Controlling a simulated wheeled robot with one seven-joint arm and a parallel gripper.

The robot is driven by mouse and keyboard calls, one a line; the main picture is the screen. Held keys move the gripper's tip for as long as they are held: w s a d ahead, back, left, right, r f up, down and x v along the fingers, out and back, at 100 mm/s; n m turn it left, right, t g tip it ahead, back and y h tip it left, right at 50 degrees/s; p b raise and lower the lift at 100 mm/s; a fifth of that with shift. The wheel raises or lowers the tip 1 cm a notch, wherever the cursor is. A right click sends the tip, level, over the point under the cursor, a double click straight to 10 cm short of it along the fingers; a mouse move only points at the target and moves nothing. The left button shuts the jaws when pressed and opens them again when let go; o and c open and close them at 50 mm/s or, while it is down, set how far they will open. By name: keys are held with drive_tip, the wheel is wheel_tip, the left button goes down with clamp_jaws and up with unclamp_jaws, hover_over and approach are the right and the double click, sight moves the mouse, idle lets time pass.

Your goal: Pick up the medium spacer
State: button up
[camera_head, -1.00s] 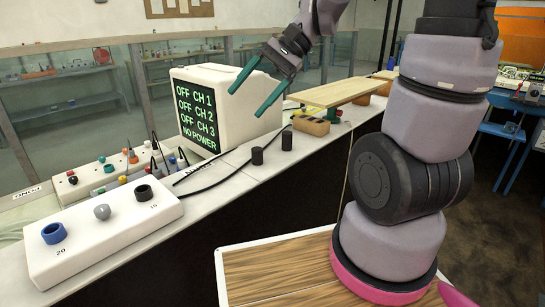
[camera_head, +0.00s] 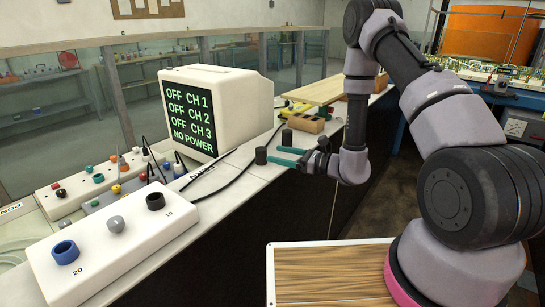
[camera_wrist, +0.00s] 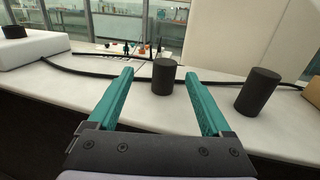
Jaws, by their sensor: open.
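Two black upright cylinders stand on the bench; the near one (camera_head: 261,156) and the far one (camera_head: 286,137) look alike, and I cannot tell by label which is the medium spacer. In the wrist view the near cylinder (camera_wrist: 164,80) shows between the fingertips, and the far cylinder (camera_wrist: 258,92) is outside, to the right. My gripper (camera_head: 275,155) has teal fingers. It is open and empty, held low over the bench edge and pointing at the near cylinder. The fingertips are close to it; I cannot tell whether they reach around it.
A monitor (camera_head: 215,110) stands behind the cylinders. A black cable (camera_head: 235,182) runs along the bench (camera_head: 226,205). A white box (camera_head: 110,250) with ring-shaped parts is at the near left. A brown block (camera_head: 306,123) and a wooden board (camera_head: 325,92) lie farther back.

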sight(261, 156)
drive_tip(key=shift+w+f+t, duration=0.1)
drive_tip(key=shift+f+t, duration=0.2)
drive_tip(key=shift+f, duration=0.05)
drive_tip(key=x, duration=1)
drive_tip(key=shift+w, duration=0.35)
clamp_jaws()
